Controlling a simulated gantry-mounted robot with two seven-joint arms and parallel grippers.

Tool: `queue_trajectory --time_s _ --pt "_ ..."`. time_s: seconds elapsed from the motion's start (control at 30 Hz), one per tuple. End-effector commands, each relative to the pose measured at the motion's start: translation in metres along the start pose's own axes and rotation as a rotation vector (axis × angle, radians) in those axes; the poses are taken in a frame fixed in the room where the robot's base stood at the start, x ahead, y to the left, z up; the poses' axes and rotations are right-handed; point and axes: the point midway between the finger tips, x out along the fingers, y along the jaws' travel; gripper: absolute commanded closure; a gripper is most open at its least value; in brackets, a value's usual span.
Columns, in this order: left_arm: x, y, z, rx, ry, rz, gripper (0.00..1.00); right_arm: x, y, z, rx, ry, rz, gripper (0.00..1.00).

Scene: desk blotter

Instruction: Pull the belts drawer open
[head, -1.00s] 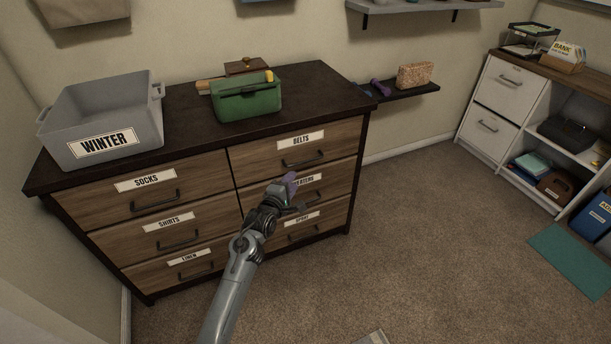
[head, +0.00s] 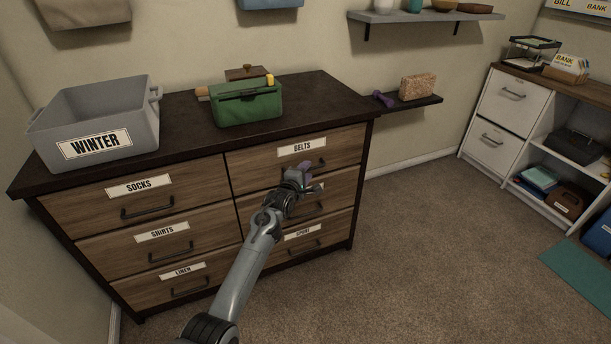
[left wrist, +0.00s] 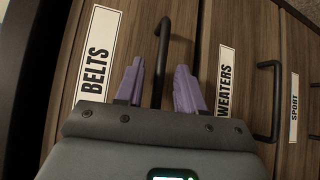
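The belts drawer (head: 262,165) is the top right drawer of the wooden dresser, and its front looks flush with the others. Its white label (head: 302,146) reads BELTS; the label also shows in the left wrist view (left wrist: 98,55). In the left wrist view the dark bar handle (left wrist: 163,45) runs between the two purple fingers of my left gripper (left wrist: 160,66). The fingers are apart, one on each side of the handle, with gaps showing. In the head view my left gripper (head: 302,172) is in front of this drawer and hides part of its handle. My right gripper is out of view.
The sweaters handle (left wrist: 272,100) is close to the right of the gripper in the left wrist view. A grey WINTER bin (head: 50,130) and a green box (head: 250,108) stand on the dresser top. The carpet (head: 420,250) before the dresser is clear.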

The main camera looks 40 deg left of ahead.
Motion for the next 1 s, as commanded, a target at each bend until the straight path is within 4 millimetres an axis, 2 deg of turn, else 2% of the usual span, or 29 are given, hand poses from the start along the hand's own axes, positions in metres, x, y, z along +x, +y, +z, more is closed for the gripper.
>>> queue_trajectory --time_s 0.3,0.53,0.57,1.0 --pt "0.0013 0.0001 -0.0001 0.000 0.000 0.000 0.63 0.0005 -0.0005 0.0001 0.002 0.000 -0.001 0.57" --pt "0.0012 0.0000 0.0000 0.000 0.000 0.000 0.99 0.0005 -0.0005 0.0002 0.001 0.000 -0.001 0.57" --pt "0.0012 0.0000 0.0000 0.000 0.000 0.000 1.00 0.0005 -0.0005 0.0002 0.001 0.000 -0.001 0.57" --pt "0.0006 0.0010 0.0010 -0.001 -0.001 -0.001 1.00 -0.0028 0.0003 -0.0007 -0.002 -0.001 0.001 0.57"
